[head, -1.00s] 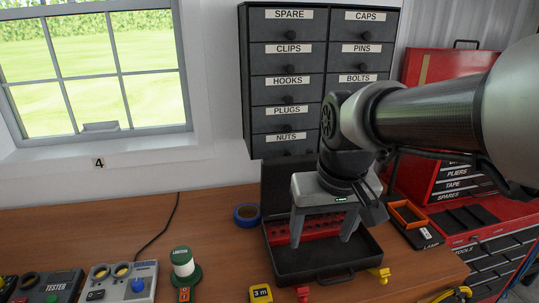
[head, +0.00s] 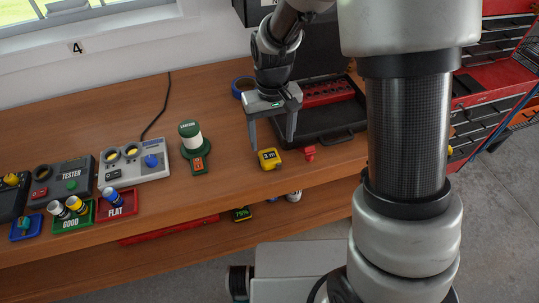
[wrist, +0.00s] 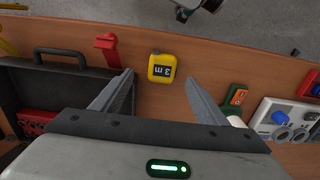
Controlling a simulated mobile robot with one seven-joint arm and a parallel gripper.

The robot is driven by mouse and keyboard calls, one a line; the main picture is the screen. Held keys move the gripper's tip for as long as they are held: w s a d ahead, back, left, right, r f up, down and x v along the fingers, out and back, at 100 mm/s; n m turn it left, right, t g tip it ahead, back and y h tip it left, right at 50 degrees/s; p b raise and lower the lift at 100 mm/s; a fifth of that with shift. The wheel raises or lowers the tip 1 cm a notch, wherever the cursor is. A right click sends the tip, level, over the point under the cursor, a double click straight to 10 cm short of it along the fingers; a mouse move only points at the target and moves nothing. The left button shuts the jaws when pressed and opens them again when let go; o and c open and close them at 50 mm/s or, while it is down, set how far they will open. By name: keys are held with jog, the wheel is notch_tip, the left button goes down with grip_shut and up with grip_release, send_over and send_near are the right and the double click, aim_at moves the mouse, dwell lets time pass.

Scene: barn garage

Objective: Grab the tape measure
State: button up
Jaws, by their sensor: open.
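The tape measure (head: 269,159) is a small yellow and black block marked "3 m", lying on the wooden workbench near its front edge. In the wrist view the tape measure (wrist: 162,68) shows between and just beyond my fingertips. My gripper (head: 271,146) is open and empty, fingers pointing down at the bench just behind the tape measure. In the wrist view my gripper (wrist: 162,87) has one finger to each side of the tape measure's line, and neither appears to touch it.
An open black toolbox (head: 322,125) stands to the right, with a red clamp-like item (head: 310,153) in front of it. Blue tape (head: 240,86) lies behind. A tester (head: 60,180) and battery trays (head: 75,217) are farther left.

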aim_at(269, 155)
jog(key=f, duration=0.7)
jog(key=shift+w+a+f+p, duration=0.1)
jog(key=shift+a+f+p, duration=0.05)
jog(key=shift+a+p, duration=0.15)
jog(key=shift+c, duration=0.2)
jog(key=c, duration=1.2)
